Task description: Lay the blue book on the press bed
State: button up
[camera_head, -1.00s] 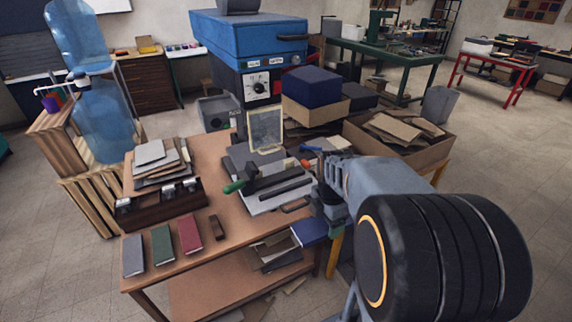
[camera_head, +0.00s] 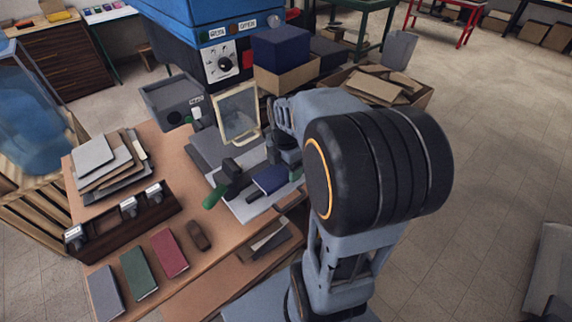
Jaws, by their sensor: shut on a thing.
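The blue book (camera_head: 268,180) is dark blue and partly hidden by my gripper (camera_head: 287,168). My gripper is shut on it and holds it over the right part of a pale grey plate (camera_head: 245,211) on the bench. I cannot tell whether the book touches the plate. The big blue machine (camera_head: 223,60) with a dial stands behind the bench, and a grey tray (camera_head: 180,98) is at its front left. Which surface is the press bed is not clear from this view.
A green-handled lever tool (camera_head: 228,180) lies across the plate. A pale framed panel (camera_head: 237,115) stands behind it. Grey, green and red books (camera_head: 168,252) lie at the front left, near a dark wooden rack (camera_head: 125,225). Boxes (camera_head: 285,75) stand behind my arm.

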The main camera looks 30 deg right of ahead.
jog(key=w+f, duration=0.1)
jog(key=w, duration=0.2)
jog(key=w+a+f+b, duration=0.1)
jog(key=w+f, duration=0.1)
jog(key=w, duration=0.2)
jog(key=w+f+b, duration=0.1)
jog(key=w, duration=0.2)
jog(key=shift+w+a+f, duration=0.15)
jog(key=shift+w+a, duration=0.05)
jog(key=shift+w, duration=0.1)
jog(key=shift+w+f+b, duration=0.1)
jog(key=shift+f+b, duration=0.8)
jog(key=shift+f, duration=0.55)
jog(key=o, duration=1.1)
notch_tip(320, 180, up, 14)
jog(key=shift+f, duration=0.1)
